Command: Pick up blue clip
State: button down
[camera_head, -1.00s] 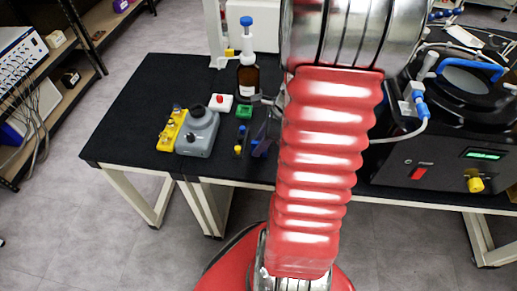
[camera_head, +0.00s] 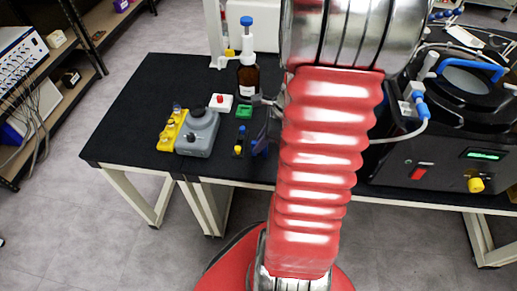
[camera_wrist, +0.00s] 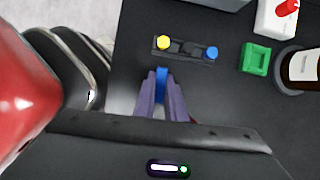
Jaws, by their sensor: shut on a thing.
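The blue clip (camera_wrist: 162,86) is between the fingertips of my gripper (camera_wrist: 161,90) in the wrist view, and the jaws are shut on it. Its lower part is hidden by the fingers. In the head view the blue clip (camera_head: 256,147) shows as a small blue patch near the front edge of the black table, beside my gripper (camera_head: 262,141). My arm hides much of the gripper there. I cannot tell whether the clip still touches the table.
A dark holder with yellow and blue caps (camera_wrist: 185,48) lies just beyond the clip. The freeze dryer (camera_head: 455,120) is at right.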

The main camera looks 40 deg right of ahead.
notch_tip(320, 180, up, 10)
dwell(0.8)
jog(key=shift+s, duration=0.1)
dwell(0.5)
